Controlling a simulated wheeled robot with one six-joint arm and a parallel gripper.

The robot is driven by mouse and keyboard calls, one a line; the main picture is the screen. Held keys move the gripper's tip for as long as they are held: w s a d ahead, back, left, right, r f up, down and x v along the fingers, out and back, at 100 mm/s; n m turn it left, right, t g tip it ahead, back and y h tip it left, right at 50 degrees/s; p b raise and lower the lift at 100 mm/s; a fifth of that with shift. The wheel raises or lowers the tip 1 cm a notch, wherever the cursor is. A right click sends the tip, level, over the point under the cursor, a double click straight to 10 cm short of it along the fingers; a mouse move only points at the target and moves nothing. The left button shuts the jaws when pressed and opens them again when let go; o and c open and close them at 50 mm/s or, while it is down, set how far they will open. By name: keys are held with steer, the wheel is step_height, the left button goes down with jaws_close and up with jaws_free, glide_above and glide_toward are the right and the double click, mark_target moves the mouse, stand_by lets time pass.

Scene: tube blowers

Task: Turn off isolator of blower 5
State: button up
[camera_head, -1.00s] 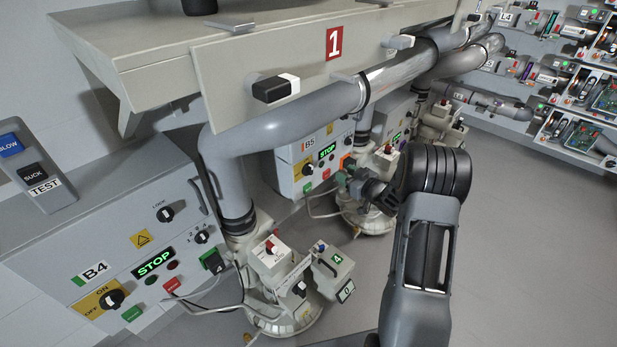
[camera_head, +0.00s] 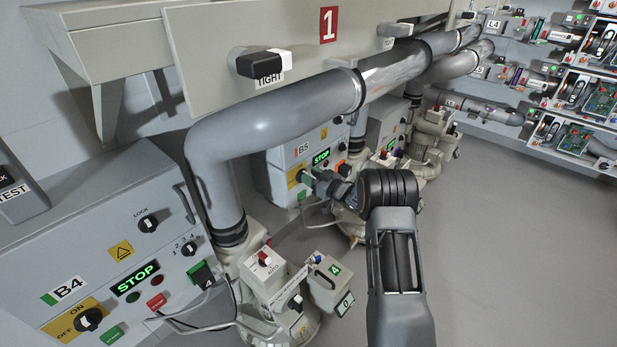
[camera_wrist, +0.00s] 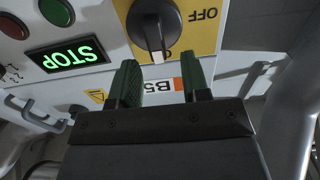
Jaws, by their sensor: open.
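The B5 cabinet (camera_head: 290,150) stands behind the pipe, with a lit green STOP display (camera_head: 321,157). Its isolator is a black rotary knob (camera_wrist: 154,24) on a yellow plate (camera_wrist: 205,35), upside down in the wrist view. The knob's white mark points down toward a partly covered label, not toward OFF at the right. My gripper (camera_wrist: 163,82) has two green fingers, open and apart, just below the knob in the wrist view. No finger visibly touches the knob. In the head view my gripper (camera_head: 322,184) is at the B5 panel, partly over the yellow plate.
The B4 cabinet (camera_head: 120,240) with a similar yellow isolator plate (camera_head: 75,325) is at the left. A large grey pipe (camera_head: 270,115) runs above the B5 area. A blower base (camera_head: 275,290) stands in front at the lower middle. Open floor (camera_head: 500,250) lies to the right.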

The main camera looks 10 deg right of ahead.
steer(key=shift+x, duration=0.8)
steer(key=shift+c, duration=0.2)
jaws_close()
